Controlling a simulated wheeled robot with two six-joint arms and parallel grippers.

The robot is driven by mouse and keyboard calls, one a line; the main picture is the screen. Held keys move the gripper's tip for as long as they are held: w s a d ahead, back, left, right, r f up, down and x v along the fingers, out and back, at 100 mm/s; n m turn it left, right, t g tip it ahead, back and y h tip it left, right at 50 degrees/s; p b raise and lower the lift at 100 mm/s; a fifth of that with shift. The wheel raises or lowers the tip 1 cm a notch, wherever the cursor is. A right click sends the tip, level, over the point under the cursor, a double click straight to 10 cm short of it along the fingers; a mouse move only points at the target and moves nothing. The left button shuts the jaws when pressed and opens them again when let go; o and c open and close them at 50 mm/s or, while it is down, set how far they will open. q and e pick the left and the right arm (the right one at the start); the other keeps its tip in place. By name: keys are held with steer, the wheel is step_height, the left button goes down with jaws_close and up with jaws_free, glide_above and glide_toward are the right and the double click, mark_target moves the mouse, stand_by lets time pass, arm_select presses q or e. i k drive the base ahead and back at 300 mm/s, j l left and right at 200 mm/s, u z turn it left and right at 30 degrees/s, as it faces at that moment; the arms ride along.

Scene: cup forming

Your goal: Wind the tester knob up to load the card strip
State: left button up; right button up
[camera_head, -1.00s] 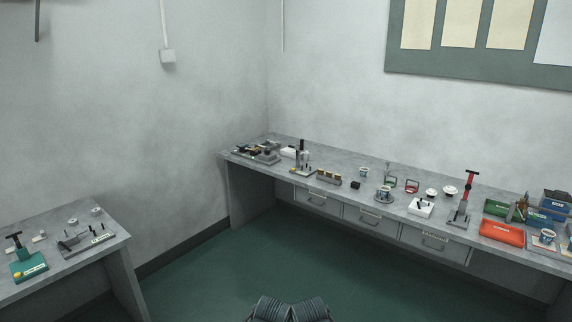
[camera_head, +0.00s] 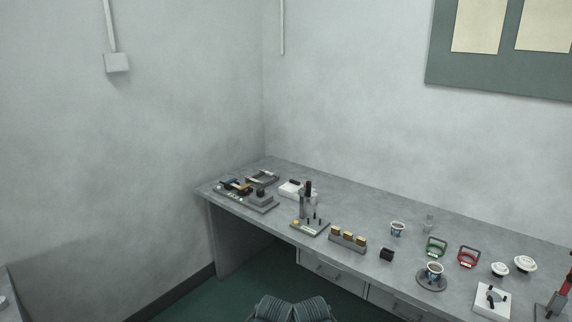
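Several small devices stand on the long grey bench (camera_head: 375,200), and I cannot tell for sure which is the tester. A flat grey fixture (camera_head: 250,198) with dark, yellowish and small green parts sits at the bench's left end. Right of it stands an upright device (camera_head: 308,212) with a dark top, on a grey base with a yellow button. No card strip can be made out at this distance. Two dark ribbed parts of my own body show at the bottom centre. Neither of my grippers can be seen.
Along the bench stand a holder with yellowish blocks (camera_head: 347,239), a black block (camera_head: 387,254), a cup on a round plate (camera_head: 432,279), green (camera_head: 436,247) and red (camera_head: 468,256) handled frames, and white lids (camera_head: 525,264). Drawers hang below. Green floor shows in front.

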mark_target(259, 192)
steer(key=i+u, duration=0.25)
steer(key=i+j+u, duration=0.2)
steer(key=i, duration=1.65)
steer(key=k+l, duration=0.05)
steer(key=l, duration=0.1)
